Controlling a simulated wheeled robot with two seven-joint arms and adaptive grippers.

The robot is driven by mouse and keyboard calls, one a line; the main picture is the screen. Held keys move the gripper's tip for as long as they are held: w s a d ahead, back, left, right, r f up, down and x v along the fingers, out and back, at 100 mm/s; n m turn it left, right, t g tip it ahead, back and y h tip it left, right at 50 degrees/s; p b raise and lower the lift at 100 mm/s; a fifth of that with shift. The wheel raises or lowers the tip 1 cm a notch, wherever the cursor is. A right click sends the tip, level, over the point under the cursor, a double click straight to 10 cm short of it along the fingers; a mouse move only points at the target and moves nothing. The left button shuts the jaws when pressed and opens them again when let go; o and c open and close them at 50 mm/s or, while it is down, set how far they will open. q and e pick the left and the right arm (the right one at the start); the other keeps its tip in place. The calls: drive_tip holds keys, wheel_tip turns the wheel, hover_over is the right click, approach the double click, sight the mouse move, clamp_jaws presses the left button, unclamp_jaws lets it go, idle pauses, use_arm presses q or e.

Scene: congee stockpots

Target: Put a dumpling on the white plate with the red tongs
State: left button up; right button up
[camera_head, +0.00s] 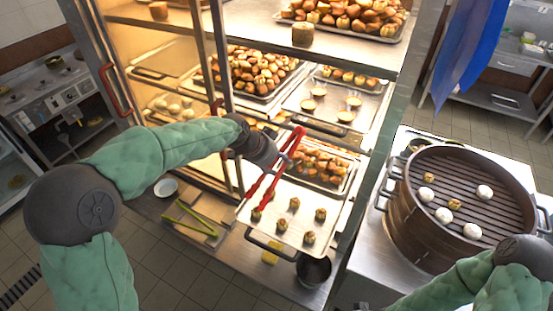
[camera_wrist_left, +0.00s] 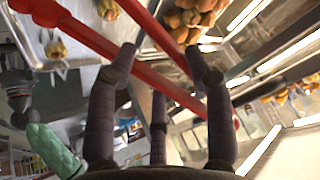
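My left gripper (camera_head: 280,155) is shut on the red tongs (camera_head: 271,178), whose arms slant down to the left over a pale tray (camera_head: 265,230) of small brown dumplings (camera_head: 294,203). In the left wrist view the dark fingers (camera_wrist_left: 165,75) close around the red tongs (camera_wrist_left: 88,35). I see no dumpling clearly between the tong tips. A small white plate (camera_head: 165,187) lies on the counter to the left. The round steamer (camera_head: 405,215) at the right holds white buns (camera_head: 472,231) and small brown dumplings (camera_head: 454,204). My right gripper is out of view.
Green tongs (camera_head: 197,219) lie on the counter between the plate and the tray. A heated cabinet with trays of buns (camera_head: 262,70) stands behind, its door frame near my left arm. A dark pot (camera_head: 313,270) stands at the counter's front. A blue cloth (camera_head: 462,50) hangs at upper right.

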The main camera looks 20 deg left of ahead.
use_arm(q)
wheel_tip(320, 180, down, 6)
drive_tip(key=b, duration=0.4)
drive_tip(key=shift+b, duration=0.3)
clamp_jaws()
wheel_tip(320, 180, up, 12)
drive_tip(key=p, duration=0.7)
drive_tip(key=shift+f, duration=0.1)
idle(0.4)
